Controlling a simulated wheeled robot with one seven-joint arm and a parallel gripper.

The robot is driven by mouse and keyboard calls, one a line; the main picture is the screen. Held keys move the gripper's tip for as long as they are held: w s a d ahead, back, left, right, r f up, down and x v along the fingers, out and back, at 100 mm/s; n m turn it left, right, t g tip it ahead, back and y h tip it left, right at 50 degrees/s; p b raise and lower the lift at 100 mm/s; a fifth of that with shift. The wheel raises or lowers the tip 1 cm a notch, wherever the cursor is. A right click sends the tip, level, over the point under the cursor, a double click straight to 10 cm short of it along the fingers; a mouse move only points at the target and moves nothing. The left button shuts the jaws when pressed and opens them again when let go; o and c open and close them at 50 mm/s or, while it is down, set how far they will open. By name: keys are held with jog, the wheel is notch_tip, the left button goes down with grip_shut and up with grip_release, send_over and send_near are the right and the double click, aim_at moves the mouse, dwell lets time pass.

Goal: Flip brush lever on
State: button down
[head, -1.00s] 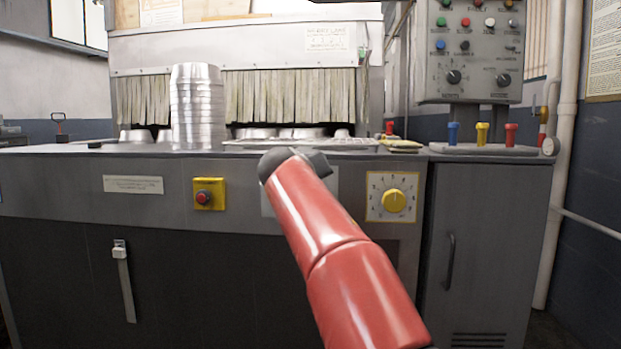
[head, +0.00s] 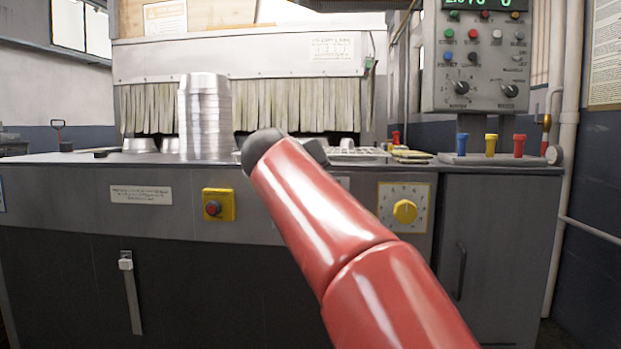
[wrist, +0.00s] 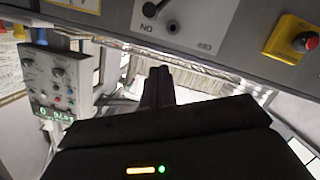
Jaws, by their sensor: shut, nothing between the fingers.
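A black lever (wrist: 152,9) sits on a pale plate (wrist: 205,25) at the top of the wrist view. The plate's lettering appears upside down and looks like ON near the lever and OFF at the other side. The lever is partly cut off by the picture's top edge. My gripper (wrist: 160,72) is shut and empty, its dark fingers together just below the plate in the wrist view and apart from the lever. In the head view my red arm hides the gripper and most of the plate; only a sliver of the plate (head: 343,184) shows.
A red button on a yellow box (head: 218,204) is left of my arm, a yellow dial (head: 405,211) right. A pan stack (head: 204,115) stands on the machine top before hanging strips. Blue, yellow and red levers (head: 491,146) stand at right, below a control box (head: 476,60).

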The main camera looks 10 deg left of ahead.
jog(key=shift+v, duration=1.2)
